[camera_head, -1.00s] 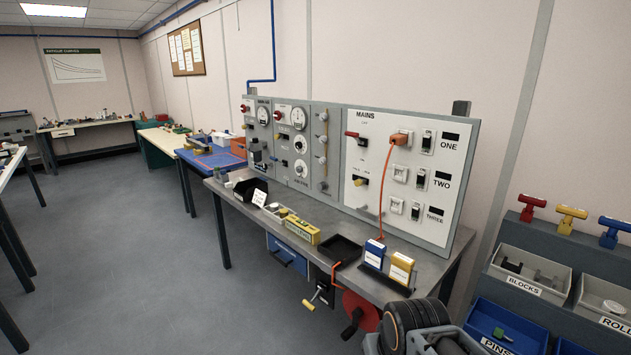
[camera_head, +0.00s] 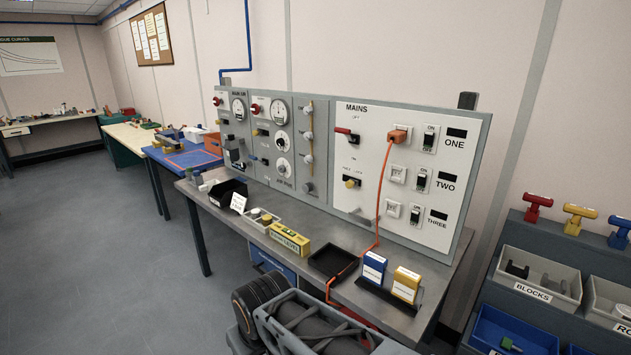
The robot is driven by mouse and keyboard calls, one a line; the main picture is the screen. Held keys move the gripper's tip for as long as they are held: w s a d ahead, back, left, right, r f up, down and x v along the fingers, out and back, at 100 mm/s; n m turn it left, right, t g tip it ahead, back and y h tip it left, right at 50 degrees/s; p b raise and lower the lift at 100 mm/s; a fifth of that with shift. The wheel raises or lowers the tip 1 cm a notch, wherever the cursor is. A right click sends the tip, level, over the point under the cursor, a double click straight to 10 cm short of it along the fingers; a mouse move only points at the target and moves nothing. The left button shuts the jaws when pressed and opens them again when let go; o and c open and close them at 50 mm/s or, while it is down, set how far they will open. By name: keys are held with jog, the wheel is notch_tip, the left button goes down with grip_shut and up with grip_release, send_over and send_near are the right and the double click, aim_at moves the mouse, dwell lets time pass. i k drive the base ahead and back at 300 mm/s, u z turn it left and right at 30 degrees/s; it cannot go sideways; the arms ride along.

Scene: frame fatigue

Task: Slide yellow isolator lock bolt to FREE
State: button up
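The yellow lock bolt (camera_head: 350,182) sits on the MAINS panel (camera_head: 389,240), low on its left side, below a red-handled lever (camera_head: 345,133). Small lettering runs just above the bolt; it is too small to read surely, so I cannot tell the bolt's exact position. Nothing of mine touches the bolt. Dark and grey links of my arm show at the bottom of the view, in front of the bench and well short of the panel. My gripper's fingers do not show.
An orange cable (camera_head: 384,185) hangs from an orange plug down the panel and across the bench. On the bench (camera_head: 300,222) stand a black tray (camera_head: 333,262), a blue box (camera_head: 373,268), a yellow box (camera_head: 406,284) and a long yellow box (camera_head: 290,239). Bins stand at right.

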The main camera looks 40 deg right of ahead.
aim_at(350, 183)
jog(key=z, duration=0.1)
jog(key=i, duration=0.8)
jog(key=z, duration=0.7)
jog(key=i, duration=0.55)
jog(key=z, duration=0.45)
